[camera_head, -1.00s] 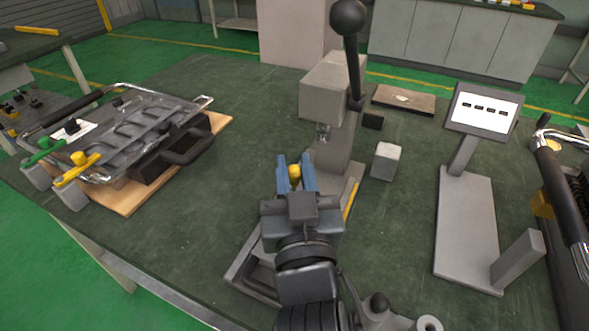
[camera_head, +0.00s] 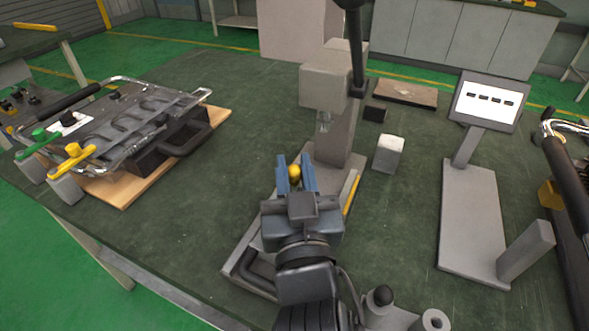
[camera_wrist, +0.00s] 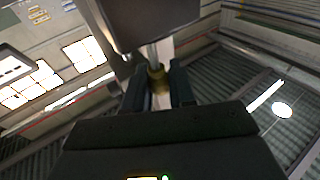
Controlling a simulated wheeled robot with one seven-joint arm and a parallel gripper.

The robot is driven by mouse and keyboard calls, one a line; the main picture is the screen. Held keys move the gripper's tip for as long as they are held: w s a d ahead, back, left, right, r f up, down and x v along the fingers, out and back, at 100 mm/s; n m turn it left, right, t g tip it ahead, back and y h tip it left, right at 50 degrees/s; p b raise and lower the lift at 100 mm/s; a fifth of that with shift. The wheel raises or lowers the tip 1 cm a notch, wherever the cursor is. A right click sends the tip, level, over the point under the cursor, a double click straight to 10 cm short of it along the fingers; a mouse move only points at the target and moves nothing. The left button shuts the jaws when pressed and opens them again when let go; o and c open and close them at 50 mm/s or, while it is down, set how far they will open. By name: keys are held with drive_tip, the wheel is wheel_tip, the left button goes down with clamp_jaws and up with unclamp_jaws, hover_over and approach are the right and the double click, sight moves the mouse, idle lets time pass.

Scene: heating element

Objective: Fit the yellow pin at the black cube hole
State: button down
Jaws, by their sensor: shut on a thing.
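My gripper (camera_head: 295,171) has blue fingers and is shut on the yellow pin (camera_head: 294,173), whose rounded yellow top shows between them. In the wrist view the pin (camera_wrist: 157,78) is a dull gold piece between the dark fingers. The gripper is over the base of the grey lever press, in front of its column and lower left of its metal ram (camera_head: 323,122). A small black cube (camera_head: 375,113) stands on the table behind and right of the press column. I cannot make out a hole in it.
The press head (camera_head: 326,88) and its black lever rise close ahead. A grey block (camera_head: 388,153) and a display stand (camera_head: 470,215) are to the right. A metal fixture (camera_head: 110,130) lies on a wooden board at left. The green table between fixture and press is clear.

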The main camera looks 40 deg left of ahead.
drive_tip(key=shift+f+b, duration=0.55)
drive_tip(key=shift+f, duration=0.15)
drive_tip(key=c, duration=0.9)
unclamp_jaws()
drive_tip(key=shift+o, duration=0.2)
drive_tip(key=v, duration=0.6)
drive_tip(key=shift+s+d+f, duration=0.1)
drive_tip(key=shift+s+d, duration=0.05)
drive_tip(key=shift+s, duration=0.25)
drive_tip(key=shift+s+d, duration=0.3)
drive_tip(key=shift+d, duration=0.15)
